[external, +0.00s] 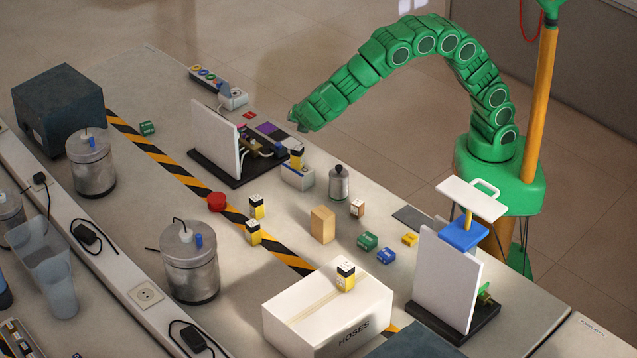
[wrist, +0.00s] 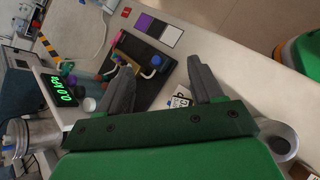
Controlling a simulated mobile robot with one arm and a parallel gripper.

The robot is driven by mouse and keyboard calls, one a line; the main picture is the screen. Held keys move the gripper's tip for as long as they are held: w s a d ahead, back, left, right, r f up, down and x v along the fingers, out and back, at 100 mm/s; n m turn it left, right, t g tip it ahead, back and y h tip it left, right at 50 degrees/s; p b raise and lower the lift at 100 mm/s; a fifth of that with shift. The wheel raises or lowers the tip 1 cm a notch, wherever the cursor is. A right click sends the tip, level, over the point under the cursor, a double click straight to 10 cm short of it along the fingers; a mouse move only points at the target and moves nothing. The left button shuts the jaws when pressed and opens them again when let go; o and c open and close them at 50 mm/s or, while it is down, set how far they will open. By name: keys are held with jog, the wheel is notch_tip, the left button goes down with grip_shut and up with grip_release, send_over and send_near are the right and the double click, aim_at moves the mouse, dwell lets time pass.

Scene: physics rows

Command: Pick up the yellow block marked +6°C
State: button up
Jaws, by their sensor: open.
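Several yellow blocks with white and black parts show in the external view; their marks are too small to read. One block (external: 297,158) is on a small pale box (external: 298,178). Two stand near the striped tape, one farther back (external: 257,207) and one nearer (external: 252,233). Another block (external: 346,275) stands on the HOSES carton (external: 335,312). A smaller yellow piece (external: 410,239) lies to the right. My gripper (external: 299,118) is above the table's far side. Its jaws (wrist: 162,64) are open in the wrist view, with a partly hidden white marked thing (wrist: 181,97) beyond them.
A white upright panel (external: 214,140) on a black base stands left of my gripper. A grey bottle (external: 339,184), a wooden block (external: 322,225) and green and blue blocks stand nearby. Metal canisters (external: 190,262) are at left. Another panel stand (external: 445,280) is at right.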

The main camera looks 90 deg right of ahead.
aim_at(255, 206)
jog(key=w+a+f+n+t, duration=0.2)
jog(key=w+a+f+n, duration=0.1)
jog(key=a, duration=0.4)
jog(key=w+a+f+n+t, duration=0.2)
jog(key=w+a+f, duration=0.2)
jog(key=a, duration=0.3)
jog(key=w+a+f+n+t, duration=0.2)
jog(key=w+a+f+n, duration=0.1)
jog(key=a+f, duration=0.3)
jog(key=shift+w+a+n, duration=0.3)
jog(key=shift+w+a, duration=0.05)
jog(key=shift+a, duration=0.2)
jog(key=shift+s+a+f+n, duration=0.25)
jog(key=shift+s+a+f, duration=0.15)
jog(key=shift+f, duration=0.2)
jog(key=shift+s+a+f+n, duration=0.25)
jog(key=shift+a+f, duration=0.15)
jog(key=shift+f, duration=0.15)
jog(key=shift+s+a+f, duration=0.15)
jog(key=shift+a+f, duration=0.05)
jog(key=shift+f, duration=0.25)
jog(key=shift+d+f, duration=0.15)
jog(key=shift+d, duration=0.05)
jog(key=shift+x, duration=3.65)
jog(key=shift+a, duration=0.15)
jog(key=shift+c, duration=0.5)
